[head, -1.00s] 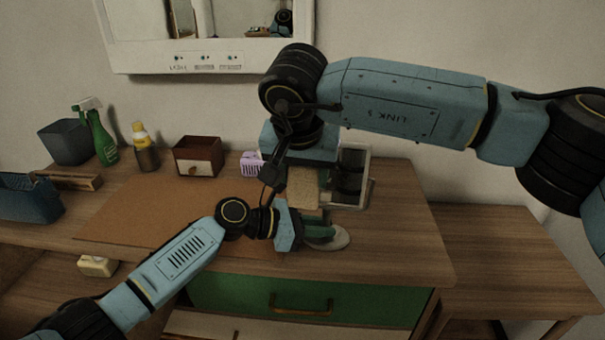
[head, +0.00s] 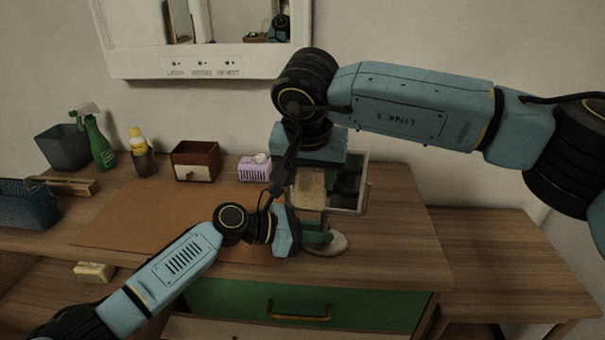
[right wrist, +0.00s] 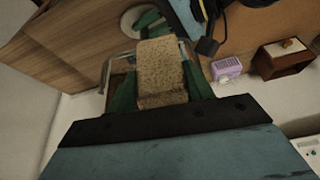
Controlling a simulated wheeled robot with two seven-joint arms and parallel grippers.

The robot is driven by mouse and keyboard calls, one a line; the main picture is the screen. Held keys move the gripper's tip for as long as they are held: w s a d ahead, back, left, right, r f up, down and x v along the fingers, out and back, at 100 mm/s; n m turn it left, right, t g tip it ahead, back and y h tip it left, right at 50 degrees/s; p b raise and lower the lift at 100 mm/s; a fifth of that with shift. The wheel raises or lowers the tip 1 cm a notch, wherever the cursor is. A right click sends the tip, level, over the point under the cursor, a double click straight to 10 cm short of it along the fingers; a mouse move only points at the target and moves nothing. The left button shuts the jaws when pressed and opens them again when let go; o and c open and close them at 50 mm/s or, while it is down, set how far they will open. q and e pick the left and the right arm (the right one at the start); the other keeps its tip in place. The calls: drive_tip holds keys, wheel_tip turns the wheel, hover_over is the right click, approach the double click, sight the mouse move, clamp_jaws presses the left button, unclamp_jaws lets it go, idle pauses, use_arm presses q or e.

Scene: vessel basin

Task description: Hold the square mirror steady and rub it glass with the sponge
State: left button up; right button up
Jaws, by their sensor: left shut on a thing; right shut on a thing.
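The square mirror (head: 364,198) stands on a round base (head: 337,243) near the front right of the desk. Its dark glass is partly covered by my right arm and the sponge; its frame edge also shows in the right wrist view (right wrist: 106,72). My left gripper (head: 318,236), with green fingers, is shut low on the mirror's stand, just above the base. My right gripper (head: 312,204) is shut on the tan sponge (head: 311,185), in front of the glass. In the right wrist view the sponge (right wrist: 162,72) sits between green fingers. I cannot tell whether it touches the glass.
A purple tissue box (head: 253,170), a brown drawer box (head: 195,161), a yellow-capped bottle (head: 139,142) and a green spray bottle (head: 102,150) stand along the back. A brown mat (head: 140,215) covers the left. The desk right of the mirror (head: 405,225) is clear.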

drive_tip(key=shift+d, duration=3.4)
drive_tip(key=shift+w+a, duration=0.15)
drive_tip(key=shift+a, duration=4)
drive_tip(key=shift+d, duration=4.15)
drive_tip(key=shift+a, duration=4.2)
drive_tip(key=s, duration=0.6)
drive_tip(key=shift+a, duration=0.2)
